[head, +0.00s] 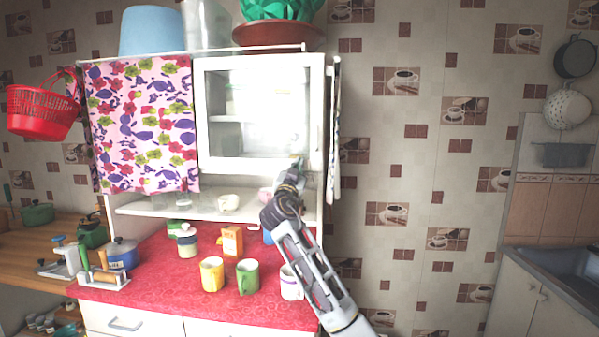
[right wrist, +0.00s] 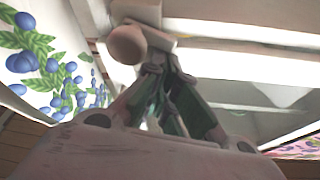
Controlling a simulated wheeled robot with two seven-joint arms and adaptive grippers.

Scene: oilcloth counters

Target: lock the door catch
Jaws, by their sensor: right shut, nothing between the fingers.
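The white cabinet door (head: 259,160) with a glass pane looks closed, flush with its frame. My right gripper (head: 298,164) is at the door's lower right corner, reaching up from below. In the right wrist view, my right gripper (right wrist: 158,70) has its fingertips together with nothing between them. A round pinkish knob (right wrist: 127,45), apparently part of the door catch, is right beside the fingertips; I cannot tell whether they touch. In the head view the catch is too small and covered by the gripper to read its position. My left gripper is not in view.
A flowered cloth (head: 140,125) covers the cabinet's left half; another cloth (head: 335,130) hangs on its right side. Below, on the red counter (head: 150,270), stand a yellow mug (head: 212,274), a green mug (head: 248,276) and a white mug (head: 290,284), close to my right arm.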

